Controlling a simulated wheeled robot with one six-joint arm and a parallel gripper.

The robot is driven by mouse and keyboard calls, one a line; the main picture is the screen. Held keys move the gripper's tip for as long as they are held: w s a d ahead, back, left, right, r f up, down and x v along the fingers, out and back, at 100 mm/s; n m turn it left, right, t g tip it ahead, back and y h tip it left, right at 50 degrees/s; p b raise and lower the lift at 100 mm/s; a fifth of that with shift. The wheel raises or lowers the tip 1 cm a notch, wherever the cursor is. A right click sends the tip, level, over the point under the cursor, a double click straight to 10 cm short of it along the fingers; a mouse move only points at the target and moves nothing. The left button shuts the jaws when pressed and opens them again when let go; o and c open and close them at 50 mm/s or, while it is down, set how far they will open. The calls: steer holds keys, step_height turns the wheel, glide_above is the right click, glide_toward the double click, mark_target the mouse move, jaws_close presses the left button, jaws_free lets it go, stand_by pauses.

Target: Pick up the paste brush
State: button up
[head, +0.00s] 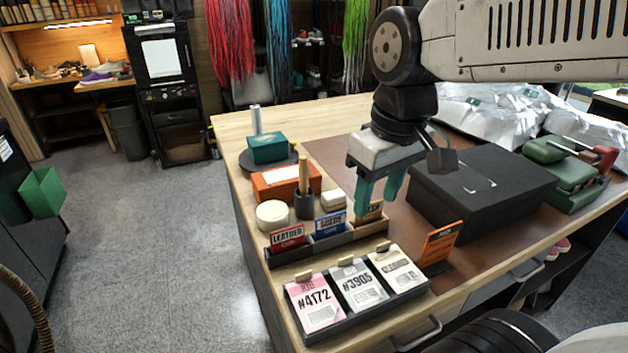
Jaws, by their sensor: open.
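A wooden handle (303,174) stands upright in a small dark cup (304,205) on the workbench; it looks like the paste brush, but its bristles are hidden. My gripper (375,206) has teal fingers pointing down, spread apart with nothing between them. In the picture it hangs to the right of the handle, above the back right of the card tray. I cannot tell its exact height above the bench.
A round cream tin (272,215) and an orange box (281,184) stand beside the cup. In front are a divided card tray (331,240) and a numbered tag tray (352,314). A black box (482,192) stands at right, near an orange sign (440,245).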

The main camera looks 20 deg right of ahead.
steer(key=w+n, duration=0.4)
steer(key=w, duration=0.9)
steer(key=n+y, duration=0.1)
steer(key=n, duration=0.2)
glide_toward(300, 191)
steer(key=f, duration=0.2)
steer(key=w+f, duration=0.1)
steer(key=f, duration=0.2)
steer(key=shift+w, duration=0.1)
jaws_close()
